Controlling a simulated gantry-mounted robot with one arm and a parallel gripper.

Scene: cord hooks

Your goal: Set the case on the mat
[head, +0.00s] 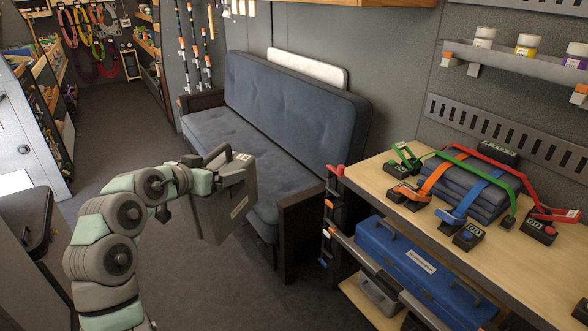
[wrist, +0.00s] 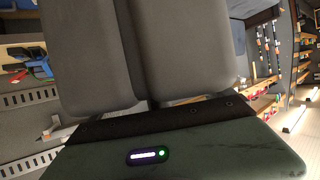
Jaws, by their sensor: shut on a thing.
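A dark grey case (head: 224,211) with a pale label hangs in the air in front of the sofa in the head view, slightly tilted. My gripper (head: 236,174) is shut on its upper part, near the handle. The exact grip is partly hidden by the arm and the case. In the wrist view, my gripper's two broad grey fingers (wrist: 141,50) fill the upper middle, close together. I cannot make out the case clearly there. I cannot pick out a mat with certainty in either view.
A blue sofa (head: 190,128) stands behind the case, its wooden arm (head: 300,203) close on the right. A workbench (head: 375,172) at right holds strapped folded cloths (head: 465,186); a blue toolbox (head: 415,268) sits below. The grey floor (head: 120,135) is open toward the back left.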

